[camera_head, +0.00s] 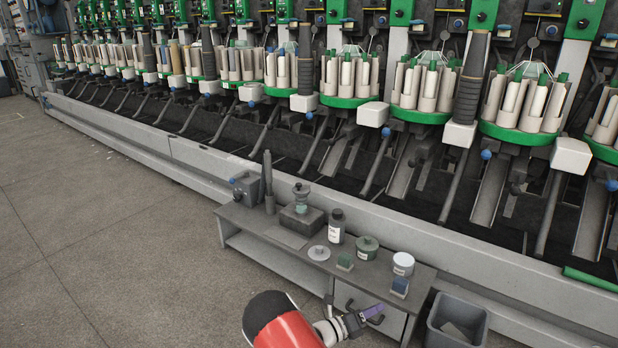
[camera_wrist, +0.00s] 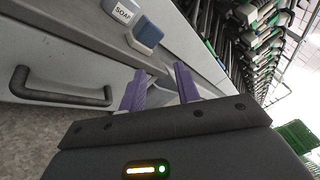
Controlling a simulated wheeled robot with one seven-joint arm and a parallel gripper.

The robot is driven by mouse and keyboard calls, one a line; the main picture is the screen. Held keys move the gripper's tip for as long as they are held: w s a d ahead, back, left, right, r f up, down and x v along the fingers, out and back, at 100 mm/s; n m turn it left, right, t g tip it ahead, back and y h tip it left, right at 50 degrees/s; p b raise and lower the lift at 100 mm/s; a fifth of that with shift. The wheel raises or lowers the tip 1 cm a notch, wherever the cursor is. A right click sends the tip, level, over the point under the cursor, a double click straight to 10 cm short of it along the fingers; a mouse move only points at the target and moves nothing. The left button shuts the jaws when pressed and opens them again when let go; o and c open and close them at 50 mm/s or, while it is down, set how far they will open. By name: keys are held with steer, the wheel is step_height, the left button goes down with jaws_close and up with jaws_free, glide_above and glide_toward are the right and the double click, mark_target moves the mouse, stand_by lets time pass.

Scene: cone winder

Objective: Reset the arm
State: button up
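My gripper (camera_head: 373,313) is in front of the grey bench (camera_head: 262,228), beside its drawer front, in the head view. In the wrist view its two purple fingers (camera_wrist: 160,88) stand apart with nothing between them. My red and black arm reaches in from the bottom edge of the head view. The gripper is clear of the items on the bench top, and the blue-and-white sponge (camera_head: 399,287) is the closest of them. The sponge also shows beyond the fingers in the wrist view (camera_wrist: 146,33).
The winder (camera_head: 350,75) runs behind. Open floor (camera_head: 90,240) lies left.

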steer(key=s+d+r+m+g+y+p, duration=0.1)
steer(key=s+r+m+g+y, duration=0.2)
steer(key=s+r+m, duration=0.35)
steer(key=s+d+r+m+g+y+p, duration=0.2)
steer(key=s+r+m+g, duration=0.1)
steer(key=r+m, duration=0.55)
steer(key=s+d+r+m+g+y+p, duration=0.1)
steer(key=s+r+m+g+y, duration=0.3)
steer(key=r, duration=0.6)
steer(key=s+a+r+m+t+y+p, duration=0.2)
steer(key=s+a+r+m+t+y, duration=0.1)
steer(key=s+r+m, duration=0.4)
steer(key=s+a+r+m+t+y+p, duration=0.2)
steer(key=s+a+r+m+t+y, duration=0.2)
steer(key=s+r+m, duration=0.4)
steer(key=s+r, duration=0.2)
steer(key=s, duration=0.3)
steer(key=shift+a+r+m, duration=0.15)
steer(key=shift+r+m, duration=0.15)
